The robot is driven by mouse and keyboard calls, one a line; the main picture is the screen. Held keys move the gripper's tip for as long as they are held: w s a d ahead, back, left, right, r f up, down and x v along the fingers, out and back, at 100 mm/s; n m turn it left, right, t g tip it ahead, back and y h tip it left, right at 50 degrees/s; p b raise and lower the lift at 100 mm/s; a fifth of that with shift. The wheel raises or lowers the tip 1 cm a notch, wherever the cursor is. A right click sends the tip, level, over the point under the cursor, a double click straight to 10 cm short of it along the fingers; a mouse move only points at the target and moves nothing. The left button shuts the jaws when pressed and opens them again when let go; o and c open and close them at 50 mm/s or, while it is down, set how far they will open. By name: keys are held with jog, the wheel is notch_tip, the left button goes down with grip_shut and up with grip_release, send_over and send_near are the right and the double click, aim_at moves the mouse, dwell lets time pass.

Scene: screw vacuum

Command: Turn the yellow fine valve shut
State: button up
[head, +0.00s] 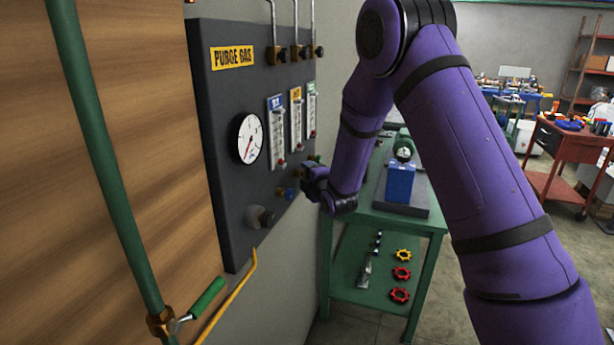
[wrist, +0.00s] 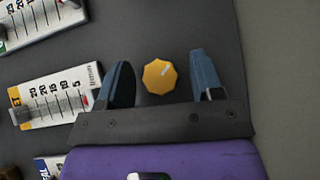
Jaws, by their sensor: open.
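The yellow fine valve (wrist: 160,76) is a small faceted knob on the dark panel, with a pale mark on its face. In the wrist view it sits between the two blue fingers of my gripper (wrist: 162,82), with a gap on each side. My gripper is open and I see no contact with the knob. In the head view my gripper (head: 308,180) is close to the lower right of the purge gas panel (head: 225,110). There my wrist and arm hide most of the knob area.
Flow meters (wrist: 58,95) sit left of the fingers in the wrist view. A green bench (head: 400,222) stands right of the panel. A green pipe (head: 95,140) runs at left.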

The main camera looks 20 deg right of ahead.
jog(key=shift+w, duration=0.35)
jog(key=shift+c, duration=0.3)
jog(key=c, duration=0.9)
jog(key=shift+o, duration=0.2)
